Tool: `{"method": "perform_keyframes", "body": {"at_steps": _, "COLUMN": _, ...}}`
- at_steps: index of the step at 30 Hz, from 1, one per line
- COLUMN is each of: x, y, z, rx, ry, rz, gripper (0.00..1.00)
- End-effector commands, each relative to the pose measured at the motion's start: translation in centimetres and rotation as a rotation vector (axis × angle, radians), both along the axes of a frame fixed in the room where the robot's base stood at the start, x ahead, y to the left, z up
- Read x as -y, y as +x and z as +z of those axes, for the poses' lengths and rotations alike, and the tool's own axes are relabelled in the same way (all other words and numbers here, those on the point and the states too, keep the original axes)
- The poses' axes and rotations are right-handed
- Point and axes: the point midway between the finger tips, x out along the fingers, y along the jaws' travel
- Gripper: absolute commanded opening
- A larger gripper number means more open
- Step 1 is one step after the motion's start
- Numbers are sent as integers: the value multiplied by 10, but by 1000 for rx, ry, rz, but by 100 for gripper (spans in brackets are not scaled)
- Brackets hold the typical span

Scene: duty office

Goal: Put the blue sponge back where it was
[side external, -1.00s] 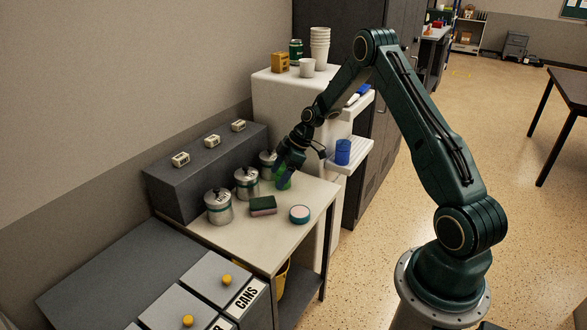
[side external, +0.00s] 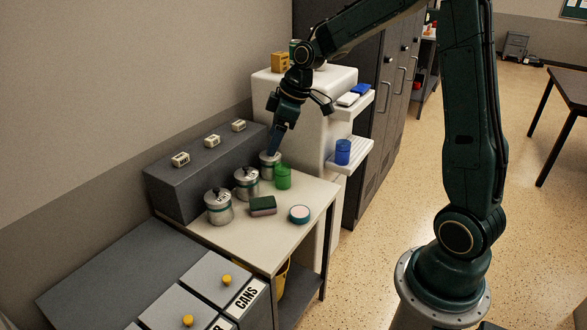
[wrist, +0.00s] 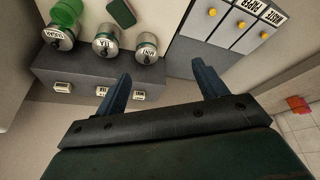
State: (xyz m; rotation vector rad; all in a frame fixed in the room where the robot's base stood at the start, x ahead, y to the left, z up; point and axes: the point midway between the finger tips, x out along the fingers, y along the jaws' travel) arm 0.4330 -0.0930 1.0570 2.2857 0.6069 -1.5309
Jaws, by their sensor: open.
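My gripper (side external: 273,150) is in the air near the rear canister, pointing down, well left of and below the blue block. Its two fingers are spread with nothing between them, as the wrist view (wrist: 163,88) also shows. The blue block is not visible in the wrist view.
Three lidded canisters (side external: 219,207) stand along the grey step (side external: 165,190). A green cup (side external: 283,177) and a round tin (side external: 299,214) are on the worktop. A blue cup (side external: 343,152) stands on the lower shelf (side external: 352,162). Labelled bins (side external: 213,272) are at the front.

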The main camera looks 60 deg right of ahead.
Motion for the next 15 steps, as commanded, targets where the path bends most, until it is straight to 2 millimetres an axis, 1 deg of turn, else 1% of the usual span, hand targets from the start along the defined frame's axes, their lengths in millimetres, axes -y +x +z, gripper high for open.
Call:
{"method": "perform_keyframes", "body": {"at_steps": 1, "x": -9, "y": -9, "z": 12, "rx": 5, "ry": -7, "rz": -14, "gripper": 71}}
{"method": "perform_keyframes", "body": {"at_steps": 6, "x": -30, "y": -40, "z": 41, "rx": 7, "ry": -20, "rz": -84, "gripper": 71}}
{"method": "perform_keyframes", "body": {"at_steps": 11, "x": -49, "y": -72, "z": 62, "rx": 15, "ry": -25, "rz": -150, "gripper": 71}}
{"method": "perform_keyframes", "body": {"at_steps": 15, "x": -62, "y": -103, "z": 77, "rx": 25, "ry": -25, "rz": -213, "gripper": 71}}
